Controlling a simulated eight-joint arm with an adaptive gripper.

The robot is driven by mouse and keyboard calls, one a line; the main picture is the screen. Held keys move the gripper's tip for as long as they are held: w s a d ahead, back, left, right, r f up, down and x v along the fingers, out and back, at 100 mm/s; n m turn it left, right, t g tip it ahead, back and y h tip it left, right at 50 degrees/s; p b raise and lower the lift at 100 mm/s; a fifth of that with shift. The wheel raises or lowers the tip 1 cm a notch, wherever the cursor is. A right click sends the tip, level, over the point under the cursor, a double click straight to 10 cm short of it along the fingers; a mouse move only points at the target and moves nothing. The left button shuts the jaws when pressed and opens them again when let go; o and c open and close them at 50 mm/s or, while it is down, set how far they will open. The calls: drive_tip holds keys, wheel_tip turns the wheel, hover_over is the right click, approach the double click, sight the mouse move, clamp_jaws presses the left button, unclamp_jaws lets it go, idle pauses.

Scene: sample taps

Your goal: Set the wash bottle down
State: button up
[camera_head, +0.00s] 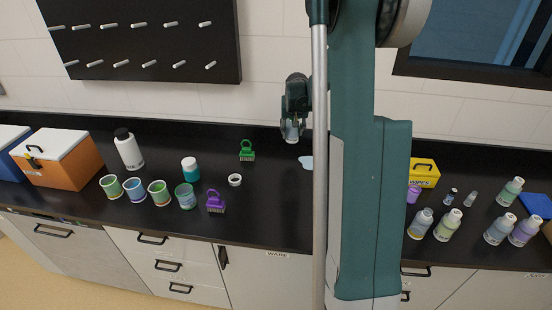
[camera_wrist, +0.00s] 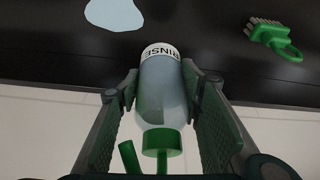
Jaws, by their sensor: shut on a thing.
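My gripper (camera_head: 292,122) is shut on the wash bottle (camera_head: 292,133) near the back of the black counter. In the wrist view, the gripper's fingers (camera_wrist: 158,82) press on both sides of the bottle (camera_wrist: 160,100). It is clear, bluish grey, with a white label reading RINSE, a green cap and a green spout. The cap is towards my palm and the base points away. The bottle seems to be above the counter; the exact gap cannot be told. A pale blue flat patch (camera_head: 307,162) lies on the counter, also in the wrist view (camera_wrist: 115,14).
A green brush (camera_head: 247,152) lies left of the patch, with a white ring (camera_head: 235,180) and purple brush (camera_head: 215,202) nearer the front. Several cups and bottles stand further left. A yellow box (camera_head: 423,172) and several bottles stand right. My arm column hides part of the counter.

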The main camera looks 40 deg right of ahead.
drive_tip(key=w+a+n+p, duration=0.1)
drive_tip(key=w+a+n, duration=0.1)
drive_tip(key=a, duration=0.7)
drive_tip(key=shift+w+y, duration=0.25)
drive_tip(key=shift+y, duration=0.05)
drive_tip(key=shift+r, duration=0.1)
drive_tip(key=shift+f, duration=3.1)
drive_tip(key=shift+f, duration=0.15)
drive_tip(key=shift+f, duration=1.75)
drive_tip(key=shift+f, duration=0.2)
